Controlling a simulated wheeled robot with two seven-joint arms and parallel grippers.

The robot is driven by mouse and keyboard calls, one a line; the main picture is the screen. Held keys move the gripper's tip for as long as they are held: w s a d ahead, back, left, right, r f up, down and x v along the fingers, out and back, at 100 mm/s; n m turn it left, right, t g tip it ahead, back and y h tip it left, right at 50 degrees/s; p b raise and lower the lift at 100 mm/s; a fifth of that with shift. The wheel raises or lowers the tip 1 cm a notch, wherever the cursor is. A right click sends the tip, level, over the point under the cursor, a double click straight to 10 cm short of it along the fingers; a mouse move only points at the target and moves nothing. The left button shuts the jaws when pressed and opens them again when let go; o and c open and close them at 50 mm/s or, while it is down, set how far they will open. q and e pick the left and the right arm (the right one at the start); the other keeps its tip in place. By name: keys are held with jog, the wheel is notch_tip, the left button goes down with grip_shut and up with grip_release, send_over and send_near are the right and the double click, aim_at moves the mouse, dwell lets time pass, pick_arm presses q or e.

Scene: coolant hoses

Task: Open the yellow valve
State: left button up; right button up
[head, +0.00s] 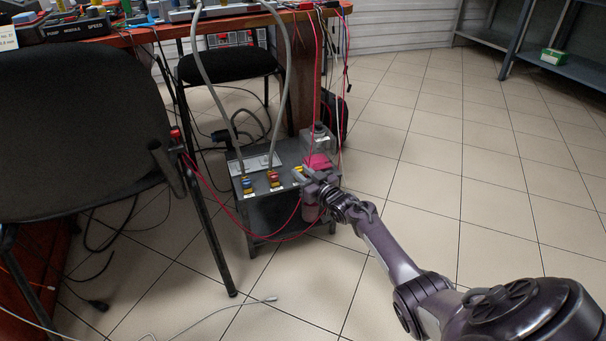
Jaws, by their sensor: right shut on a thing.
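The yellow valve (297,170) is at the right end of a row of valves on top of a low grey stand. Only a small yellow patch of it shows beside my right gripper (307,176). My right arm comes in from the lower right. The gripper's fingers are at the valve and shut on it, hiding most of it. The handle's angle is too small and too covered to tell. My left gripper is not in view.
A red valve (274,178) and a blue valve (248,184) stand to the left, with grey hoses rising behind. A pink object (318,161) and a clear container (319,141) are close behind my gripper. A black chair (85,150) fills the left; tiled floor is clear right.

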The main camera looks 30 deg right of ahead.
jog(key=o, duration=1)
jog(key=shift+r, duration=0.1)
